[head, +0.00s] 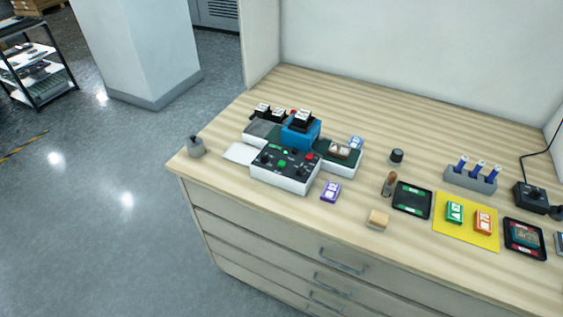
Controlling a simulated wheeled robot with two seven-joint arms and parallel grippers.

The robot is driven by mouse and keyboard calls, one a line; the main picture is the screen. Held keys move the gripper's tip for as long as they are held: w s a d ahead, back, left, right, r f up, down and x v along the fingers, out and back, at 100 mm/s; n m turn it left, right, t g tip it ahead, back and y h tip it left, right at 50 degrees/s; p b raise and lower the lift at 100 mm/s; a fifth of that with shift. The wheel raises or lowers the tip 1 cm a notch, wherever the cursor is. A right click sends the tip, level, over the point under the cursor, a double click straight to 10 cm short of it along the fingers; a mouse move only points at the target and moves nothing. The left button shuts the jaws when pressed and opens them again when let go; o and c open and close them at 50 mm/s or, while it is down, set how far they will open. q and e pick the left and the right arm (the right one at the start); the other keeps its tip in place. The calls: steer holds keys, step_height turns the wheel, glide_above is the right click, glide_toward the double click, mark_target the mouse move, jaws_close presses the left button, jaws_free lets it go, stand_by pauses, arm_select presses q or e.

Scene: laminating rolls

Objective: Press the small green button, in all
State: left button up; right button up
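A small green button (281,163) sits on the dark sloped top of a white control box (284,178) at the left part of the wooden worktop. A red button (309,157) and several small dark controls are on the same panel. The panel face is unobstructed from this view. Whether the green button is pressed in is too small to tell. Neither of my grippers is in view.
A blue machine block (301,135) stands behind the panel. A grey weight-like object (195,147) is near the left corner. The worktop's (290,212) front strip is mostly clear.

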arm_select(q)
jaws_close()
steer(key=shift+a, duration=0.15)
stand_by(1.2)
